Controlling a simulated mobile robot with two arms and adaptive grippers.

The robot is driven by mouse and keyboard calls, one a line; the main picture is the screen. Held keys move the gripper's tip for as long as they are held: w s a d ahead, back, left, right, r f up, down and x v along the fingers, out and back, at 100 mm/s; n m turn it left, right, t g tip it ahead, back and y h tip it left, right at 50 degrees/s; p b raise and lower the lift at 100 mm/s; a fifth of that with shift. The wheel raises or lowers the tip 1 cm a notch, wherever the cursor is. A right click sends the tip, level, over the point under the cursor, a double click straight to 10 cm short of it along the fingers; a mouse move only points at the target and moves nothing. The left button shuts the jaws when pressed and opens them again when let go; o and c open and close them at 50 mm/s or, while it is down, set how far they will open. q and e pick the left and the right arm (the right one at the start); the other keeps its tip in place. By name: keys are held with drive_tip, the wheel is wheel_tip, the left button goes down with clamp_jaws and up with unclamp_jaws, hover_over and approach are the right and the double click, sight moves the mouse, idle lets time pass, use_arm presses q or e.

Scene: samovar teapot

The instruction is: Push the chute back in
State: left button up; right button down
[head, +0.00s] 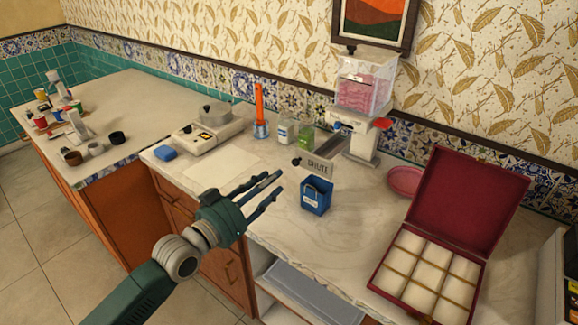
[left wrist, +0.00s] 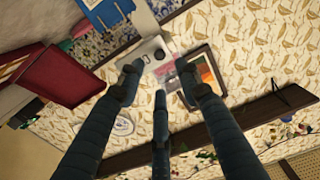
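The candy dispenser (head: 362,95), with pink contents and a white base, stands against the back wall. A chute (head: 331,146) juts from it toward the front left and ends in a plate (head: 318,168) marked "CHUTE" with a dark knob (head: 296,161). A blue bag (head: 316,195) stands just below and in front of the plate. My left gripper (head: 268,186) is open and empty, left of the bag and apart from the plate. In the left wrist view its spread fingers (left wrist: 160,78) hold nothing; the blue bag (left wrist: 108,12) shows above. My right gripper is not in view.
Jars (head: 284,131), a scale (head: 208,126) and a blue sponge (head: 165,153) are at the left.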

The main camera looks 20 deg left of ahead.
sight(294, 164)
use_arm(q)
drive_tip(key=p+x, duration=0.1)
drive_tip(key=x, duration=0.7)
drive_tip(key=shift+w+d+f, duration=0.1)
drive_tip(key=shift+w, duration=0.2)
clamp_jaws()
